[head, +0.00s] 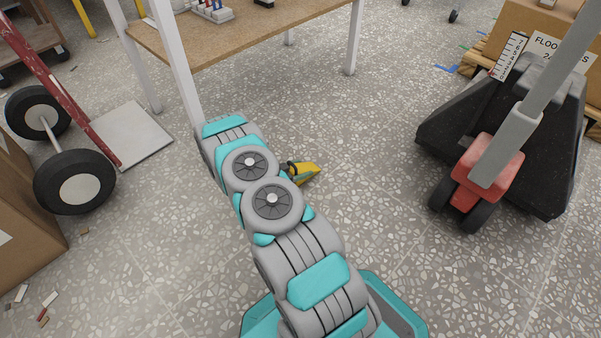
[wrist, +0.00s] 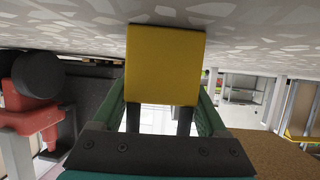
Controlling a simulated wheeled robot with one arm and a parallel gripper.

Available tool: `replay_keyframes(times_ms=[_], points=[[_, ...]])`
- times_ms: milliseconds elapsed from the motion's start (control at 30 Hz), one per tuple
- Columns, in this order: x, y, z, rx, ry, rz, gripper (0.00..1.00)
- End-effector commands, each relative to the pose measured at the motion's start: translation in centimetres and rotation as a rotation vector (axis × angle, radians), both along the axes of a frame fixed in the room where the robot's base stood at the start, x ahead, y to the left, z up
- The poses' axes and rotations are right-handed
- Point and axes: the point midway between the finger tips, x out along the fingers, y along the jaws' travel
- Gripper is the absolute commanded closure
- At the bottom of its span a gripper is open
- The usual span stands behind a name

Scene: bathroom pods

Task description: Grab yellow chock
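The yellow chock (head: 305,173) shows in the head view at floor level, just right of my arm's far end. Its left part is hidden behind my arm and a dark part of my gripper (head: 290,169). In the wrist view the chock (wrist: 166,65) is a broad yellow face at the top middle. My gripper's two green fingers (wrist: 163,100) stand wide apart, reaching up to the chock's left and right edges. The chock hides their tips. I cannot tell whether they press on it or whether it touches the floor.
A workbench (head: 240,38) stands beyond my arm. A black and red pallet jack (head: 490,165) is at right. A hand truck (head: 75,180) and a cardboard box (head: 25,215) are at left. The speckled floor right of the chock is clear.

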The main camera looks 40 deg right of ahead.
Motion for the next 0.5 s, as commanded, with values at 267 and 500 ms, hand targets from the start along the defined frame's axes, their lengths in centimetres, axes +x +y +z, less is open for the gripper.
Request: replay_keyframes(times_ms=[267, 500], points=[[0.00, 0.01, -0.01, 0.000, 0.000, 0.000, 0.57], [0.00, 0.03, -0.01, 0.000, 0.000, 0.000, 0.84]])
